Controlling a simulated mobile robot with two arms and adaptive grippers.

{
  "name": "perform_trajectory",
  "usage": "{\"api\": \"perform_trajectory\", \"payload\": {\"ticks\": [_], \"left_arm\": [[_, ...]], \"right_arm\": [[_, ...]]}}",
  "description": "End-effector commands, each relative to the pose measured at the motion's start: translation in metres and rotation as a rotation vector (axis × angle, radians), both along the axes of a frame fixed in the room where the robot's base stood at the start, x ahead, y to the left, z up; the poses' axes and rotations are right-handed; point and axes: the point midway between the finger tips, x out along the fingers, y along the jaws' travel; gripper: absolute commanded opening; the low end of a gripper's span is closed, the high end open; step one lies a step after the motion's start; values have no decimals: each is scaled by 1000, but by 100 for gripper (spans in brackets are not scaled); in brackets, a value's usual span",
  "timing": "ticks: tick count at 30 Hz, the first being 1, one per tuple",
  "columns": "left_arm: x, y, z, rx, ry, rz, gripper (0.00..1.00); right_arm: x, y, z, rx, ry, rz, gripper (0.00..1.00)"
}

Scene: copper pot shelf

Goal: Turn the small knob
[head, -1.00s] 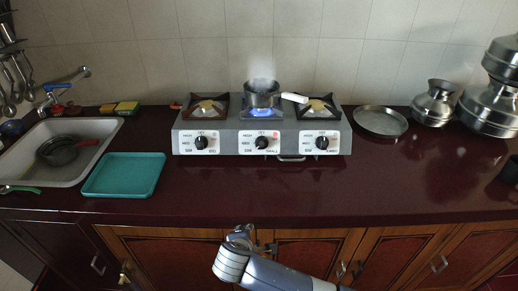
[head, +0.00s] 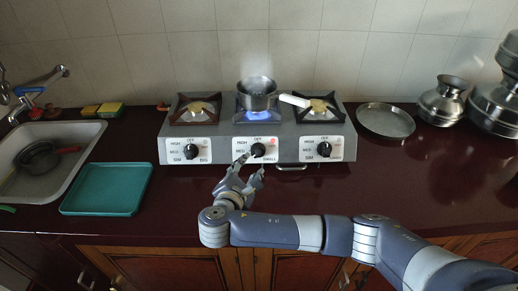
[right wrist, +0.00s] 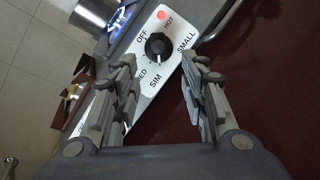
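The small knob (head: 258,150) is the black middle knob on the stove front, on a white plate marked SMALL. It also shows in the right wrist view (right wrist: 158,46), with OFF, SIM and SMALL printed around it and a red HOT light beside it. My right gripper (head: 251,167) is just in front of and below the knob. In the right wrist view the gripper (right wrist: 162,72) is open and empty, its fingers apart with the knob beyond the gap, apparently not touched. My left gripper is not in view.
A steaming pot (head: 257,93) with a white handle stands on the middle burner over a blue flame. Other knobs sit left (head: 191,152) and right (head: 324,149). A teal tray (head: 106,190) lies left; a metal plate (head: 385,121) lies right. The counter's front right is clear.

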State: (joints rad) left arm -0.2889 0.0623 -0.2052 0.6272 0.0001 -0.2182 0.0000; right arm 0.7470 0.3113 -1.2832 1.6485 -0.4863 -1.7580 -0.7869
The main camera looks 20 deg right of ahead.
Motion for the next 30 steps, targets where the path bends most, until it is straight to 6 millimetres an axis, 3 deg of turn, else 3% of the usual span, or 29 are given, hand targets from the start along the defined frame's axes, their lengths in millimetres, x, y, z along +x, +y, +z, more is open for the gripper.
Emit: {"api": "perform_trajectory", "payload": {"ticks": [13, 21, 30], "left_arm": [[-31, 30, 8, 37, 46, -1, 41], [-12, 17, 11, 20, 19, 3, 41], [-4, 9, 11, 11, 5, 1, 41]], "right_arm": [[62, -39, -21, 0, 0, -3, 40], [82, -50, -30, 4, 0, 0, 40], [85, -51, -31, 4, 1, 0, 40]]}}
